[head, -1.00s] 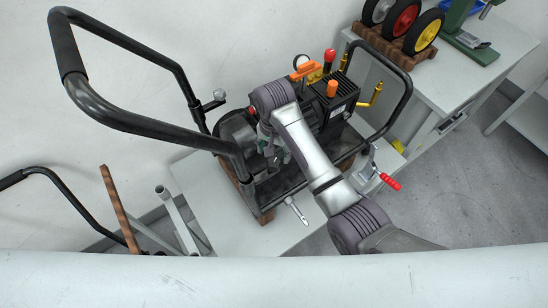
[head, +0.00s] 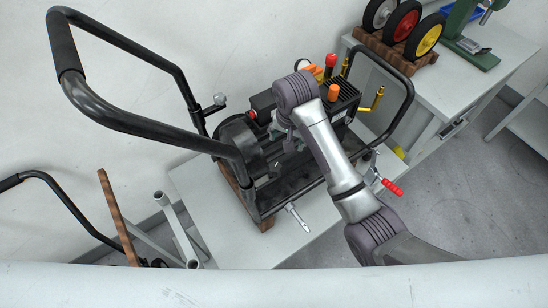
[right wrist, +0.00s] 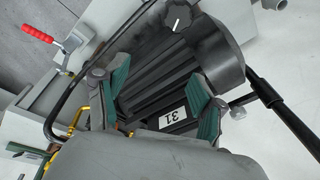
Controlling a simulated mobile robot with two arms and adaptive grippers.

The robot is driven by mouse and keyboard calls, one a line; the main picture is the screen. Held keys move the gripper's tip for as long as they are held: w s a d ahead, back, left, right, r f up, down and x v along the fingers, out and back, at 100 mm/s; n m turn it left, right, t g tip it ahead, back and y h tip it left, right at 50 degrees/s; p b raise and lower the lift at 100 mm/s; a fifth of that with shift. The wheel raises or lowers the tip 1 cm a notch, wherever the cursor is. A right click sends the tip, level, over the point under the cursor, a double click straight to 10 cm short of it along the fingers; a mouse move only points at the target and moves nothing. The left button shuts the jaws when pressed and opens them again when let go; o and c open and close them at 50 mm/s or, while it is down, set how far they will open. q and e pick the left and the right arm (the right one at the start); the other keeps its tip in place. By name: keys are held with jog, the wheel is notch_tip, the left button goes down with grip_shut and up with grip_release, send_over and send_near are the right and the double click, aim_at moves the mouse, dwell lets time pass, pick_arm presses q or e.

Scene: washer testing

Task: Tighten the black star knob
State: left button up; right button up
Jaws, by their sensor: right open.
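A dark knob with a pale mark (right wrist: 178,17) shows at the top of the right wrist view, on the front part of the black machine frame; I take it for the black star knob. In the head view the knob is too small to make out surely. My right gripper (right wrist: 162,95) is open and empty, its two green-padded fingers apart above the ribbed black machine body with a "31" label (right wrist: 173,117). The knob lies beyond the fingertips, not between them. In the head view the right gripper (head: 285,132) is partly hidden under its wrist. My left gripper is not in view.
The machine's tall black handle (head: 150,120) rises at left. A red-handled clamp (head: 388,184) sits at the table's right side, and a metal fitting (head: 297,216) sticks out in front. Orange and red knobs and yellow pipes stand behind. Wheels (head: 402,24) rest on the right-hand bench.

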jog(key=w+d+f+n+t+b, duration=0.2)
jog(key=w+d+f+t+b, duration=0.15)
jog(key=d+f, duration=0.3)
jog(key=n+t+y+b, duration=0.4)
jog(key=n+y+b, duration=0.55)
jog(key=n, duration=0.25)
send_near(276, 168)
jog(key=p+x, duration=0.1)
jog(key=x, duration=0.8)
jog(key=shift+w+p, duration=0.15)
jog(key=shift+p, duration=0.2)
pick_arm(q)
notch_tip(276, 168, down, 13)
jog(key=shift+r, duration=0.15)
pick_arm(e)
jog(key=shift+w+a+f, duration=0.3)
jog(key=shift+w+a, duration=0.1)
jog(key=shift+a, duration=0.15)
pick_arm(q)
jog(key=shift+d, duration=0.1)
pick_arm(e)
jog(key=shift+c, duration=0.4)
